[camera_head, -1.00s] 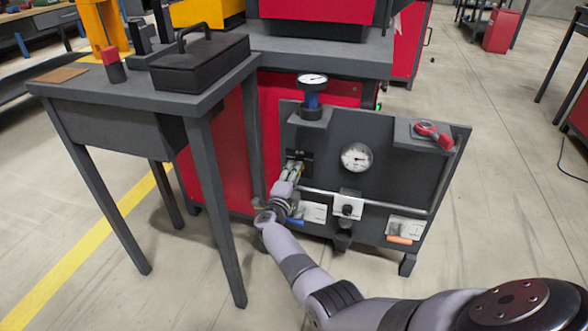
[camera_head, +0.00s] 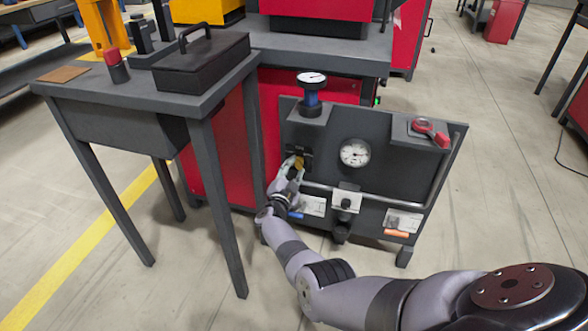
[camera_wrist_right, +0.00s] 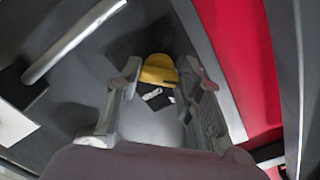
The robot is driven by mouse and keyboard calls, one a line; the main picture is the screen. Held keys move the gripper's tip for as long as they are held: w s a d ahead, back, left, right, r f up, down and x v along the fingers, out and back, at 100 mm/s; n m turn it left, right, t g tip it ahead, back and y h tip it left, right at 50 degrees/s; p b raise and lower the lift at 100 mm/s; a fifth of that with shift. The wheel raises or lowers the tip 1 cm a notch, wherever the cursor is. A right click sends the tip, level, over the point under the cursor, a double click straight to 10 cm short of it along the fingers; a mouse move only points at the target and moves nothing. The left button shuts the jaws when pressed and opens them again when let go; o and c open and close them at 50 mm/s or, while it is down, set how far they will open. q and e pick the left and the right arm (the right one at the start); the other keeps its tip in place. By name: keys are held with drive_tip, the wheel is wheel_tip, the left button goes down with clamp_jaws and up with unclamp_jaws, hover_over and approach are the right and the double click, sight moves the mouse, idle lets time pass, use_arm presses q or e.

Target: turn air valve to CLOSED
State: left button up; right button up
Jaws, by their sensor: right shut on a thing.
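The air valve's yellow handle (camera_head: 299,163) is at the left of the grey panel, at the tip of my right gripper (camera_head: 295,168). In the right wrist view the yellow handle (camera_wrist_right: 158,69) lies between the two fingertips of my right gripper (camera_wrist_right: 160,82), which is shut on it. A dark plate with white lettering (camera_wrist_right: 152,94) shows just below the handle, but I cannot read it. The fingers hide part of the valve and its markings in the head view. My left gripper is out of view.
The grey panel (camera_head: 390,180) carries a gauge (camera_head: 354,153), a pipe, labels and a red item (camera_head: 430,131) on its shelf. A blue regulator (camera_head: 311,94) stands above the valve. A grey table (camera_head: 205,97) stands close on the left. The floor at right is open.

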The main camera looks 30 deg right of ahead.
idle(0.5)
drive_tip(key=o, duration=1.2)
drive_tip(key=shift+r, duration=5)
